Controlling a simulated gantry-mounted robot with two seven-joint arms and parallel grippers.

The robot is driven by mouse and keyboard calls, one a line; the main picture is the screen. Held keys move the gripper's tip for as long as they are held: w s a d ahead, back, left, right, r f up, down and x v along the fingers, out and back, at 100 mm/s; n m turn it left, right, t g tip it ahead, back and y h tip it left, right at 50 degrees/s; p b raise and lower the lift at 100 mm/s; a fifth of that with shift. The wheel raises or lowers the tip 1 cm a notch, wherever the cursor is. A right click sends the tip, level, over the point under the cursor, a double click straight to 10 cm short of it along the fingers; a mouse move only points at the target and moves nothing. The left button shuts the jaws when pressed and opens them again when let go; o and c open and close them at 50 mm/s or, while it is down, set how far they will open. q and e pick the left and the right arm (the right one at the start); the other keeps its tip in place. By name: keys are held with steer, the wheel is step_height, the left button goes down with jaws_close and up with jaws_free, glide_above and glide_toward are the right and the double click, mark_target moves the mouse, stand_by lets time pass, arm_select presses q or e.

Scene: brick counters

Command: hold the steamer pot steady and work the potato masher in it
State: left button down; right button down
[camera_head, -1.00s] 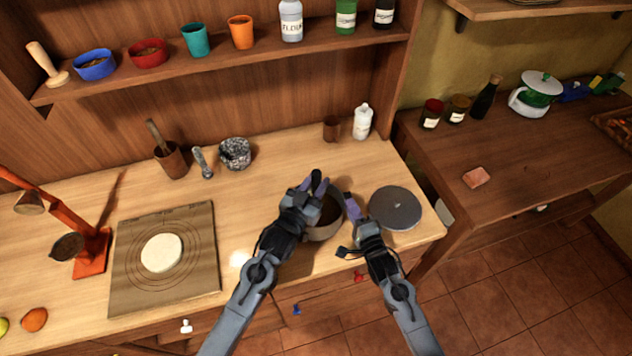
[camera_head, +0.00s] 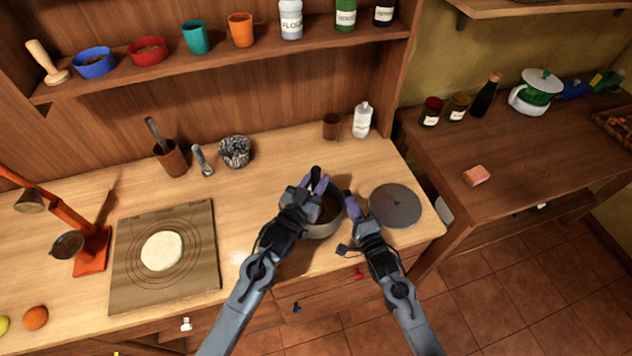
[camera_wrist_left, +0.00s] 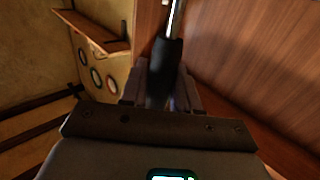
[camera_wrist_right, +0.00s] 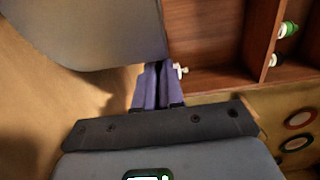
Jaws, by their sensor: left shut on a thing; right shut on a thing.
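The grey steamer pot (camera_head: 322,231) stands near the front edge of the wooden counter, its dark inside partly showing. My left gripper (camera_head: 318,184) is over the pot's left side, shut on the potato masher. The masher's dark handle and metal shaft (camera_wrist_left: 174,18) show in the left wrist view; its lower end is hidden in the head view. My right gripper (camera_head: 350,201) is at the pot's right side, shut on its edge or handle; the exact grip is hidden. In the right wrist view, the pot's wall (camera_wrist_right: 90,35) is close beside the closed fingers (camera_wrist_right: 154,86).
A round grey lid (camera_head: 395,206) lies right of the pot. A board with dough (camera_head: 162,251) lies to the left. Counter between board and pot is clear.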

arm_select(q)
steer(key=shift+r, duration=0.1)
steer(key=shift+r, duration=4.6)
arm_select(e)
steer(key=c, duration=1.2)
jaws_free()
steer(key=shift+o, duration=0.2)
steer(key=shift+s, duration=0.1)
